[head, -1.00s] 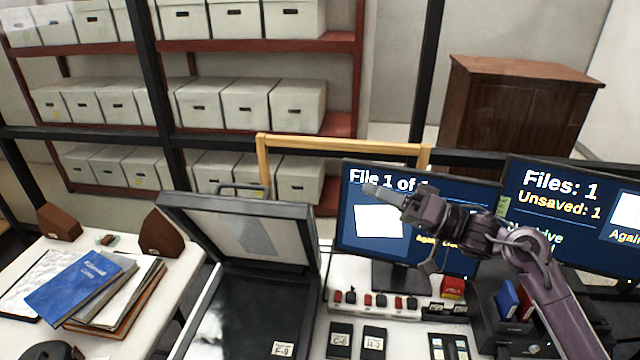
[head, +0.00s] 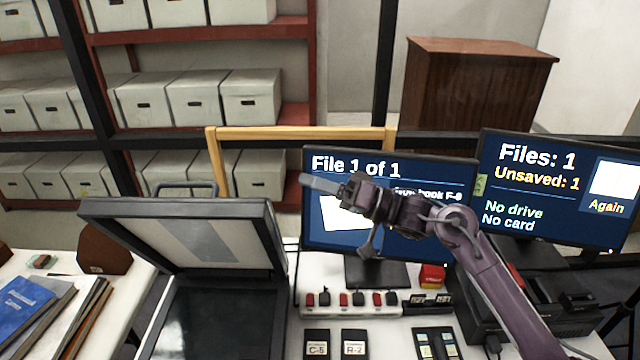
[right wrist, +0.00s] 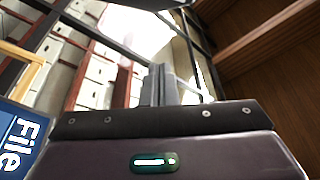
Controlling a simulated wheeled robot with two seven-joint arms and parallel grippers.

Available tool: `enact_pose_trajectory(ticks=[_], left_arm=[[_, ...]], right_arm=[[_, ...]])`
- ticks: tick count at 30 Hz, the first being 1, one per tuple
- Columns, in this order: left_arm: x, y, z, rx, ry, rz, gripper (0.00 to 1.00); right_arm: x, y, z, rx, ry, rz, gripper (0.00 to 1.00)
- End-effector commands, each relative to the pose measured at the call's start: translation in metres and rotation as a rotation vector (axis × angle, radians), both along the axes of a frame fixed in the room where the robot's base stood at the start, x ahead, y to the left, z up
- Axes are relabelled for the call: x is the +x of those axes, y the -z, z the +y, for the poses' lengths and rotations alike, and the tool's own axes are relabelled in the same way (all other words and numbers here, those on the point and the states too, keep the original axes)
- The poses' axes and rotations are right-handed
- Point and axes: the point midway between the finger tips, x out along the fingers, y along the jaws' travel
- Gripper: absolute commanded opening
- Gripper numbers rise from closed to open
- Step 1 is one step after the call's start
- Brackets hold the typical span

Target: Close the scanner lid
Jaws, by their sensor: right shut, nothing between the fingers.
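The scanner lid (head: 128,232) stands raised and tilted back in the head view, with its pale inner panel (head: 200,240) showing. Below it is the dark scanner bed (head: 215,325), cut off by the bottom edge. My right gripper (head: 318,183) is shut and empty. It is in the air to the right of the lid's upper right corner, in front of the left monitor, and appears apart from the lid. In the right wrist view its fingers (right wrist: 160,88) are together; the lid is not seen there. My left gripper is not in view.
The left monitor (head: 330,248) and right monitor (head: 545,220) stand right of the lid. A switch strip (head: 350,312) and labelled cartridges (head: 317,343) lie right of the scanner. Books (head: 25,305) lie on the left table. A wooden frame (head: 300,132) stands behind.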

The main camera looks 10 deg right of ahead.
Motion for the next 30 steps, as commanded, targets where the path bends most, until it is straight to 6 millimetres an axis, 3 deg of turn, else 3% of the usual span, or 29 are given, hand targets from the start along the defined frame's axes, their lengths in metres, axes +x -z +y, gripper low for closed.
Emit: enact_pose_trajectory(ticks=[3, 9, 12, 18, 30], left_arm=[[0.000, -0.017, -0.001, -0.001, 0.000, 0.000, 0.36], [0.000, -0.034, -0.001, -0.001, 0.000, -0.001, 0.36], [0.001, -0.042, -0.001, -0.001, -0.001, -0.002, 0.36], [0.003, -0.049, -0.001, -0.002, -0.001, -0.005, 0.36], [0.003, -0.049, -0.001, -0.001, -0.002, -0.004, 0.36]], right_arm=[[0.011, -0.014, 0.025, 0.003, -0.003, -0.001, 0.00], [0.025, -0.019, 0.059, -0.001, -0.002, 0.002, 0.00], [0.011, -0.003, 0.059, -0.003, 0.000, 0.006, 0.00], [0.000, 0.011, 0.061, -0.001, 0.000, 0.002, 0.00], [-0.002, 0.014, 0.061, -0.001, 0.000, -0.002, 0.00]])
